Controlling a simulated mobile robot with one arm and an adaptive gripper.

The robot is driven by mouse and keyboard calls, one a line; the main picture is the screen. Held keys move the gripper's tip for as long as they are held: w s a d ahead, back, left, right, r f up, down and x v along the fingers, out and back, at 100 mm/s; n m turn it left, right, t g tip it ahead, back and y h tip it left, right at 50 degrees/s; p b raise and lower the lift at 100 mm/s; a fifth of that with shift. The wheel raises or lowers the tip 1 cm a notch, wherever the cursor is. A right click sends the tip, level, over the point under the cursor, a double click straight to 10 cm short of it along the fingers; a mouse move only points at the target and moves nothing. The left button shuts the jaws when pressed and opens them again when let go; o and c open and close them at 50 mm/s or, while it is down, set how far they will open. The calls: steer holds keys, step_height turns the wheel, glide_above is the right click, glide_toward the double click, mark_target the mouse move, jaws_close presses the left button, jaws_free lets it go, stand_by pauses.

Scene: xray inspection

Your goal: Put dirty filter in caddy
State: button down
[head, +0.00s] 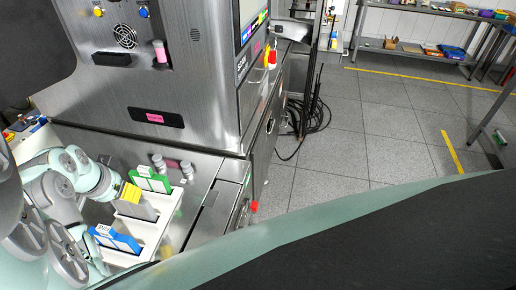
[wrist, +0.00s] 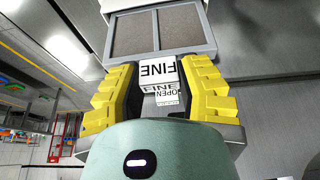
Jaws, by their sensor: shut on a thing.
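My gripper (head: 130,193) is at the lower left in the head view, above the white caddy (head: 165,222). Its yellow fingers also show in the wrist view (wrist: 157,72), shut on the white tab marked FINE of a filter. The filter (head: 139,211) is a flat grey piece in the head view. In the wrist view, the filter (wrist: 158,33) has a grey frame with two dark mesh panels. It hangs between the green part (head: 150,180) and the blue part (head: 116,240) of the caddy. I cannot tell whether its lower edge touches the caddy.
A large steel X-ray machine (head: 150,85) stands behind the caddy. Small grey cylinders (head: 158,161) are near its base. A steel ledge (head: 218,205) lies right of the caddy. Black cables (head: 310,120) lie on the floor, which is otherwise open to the right.

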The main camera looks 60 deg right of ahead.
steer(key=shift+f+b, duration=0.35)
steer(key=shift+f, duration=0.1)
steer(key=c, duration=0.6)
jaws_free()
steer(key=v, duration=1.2)
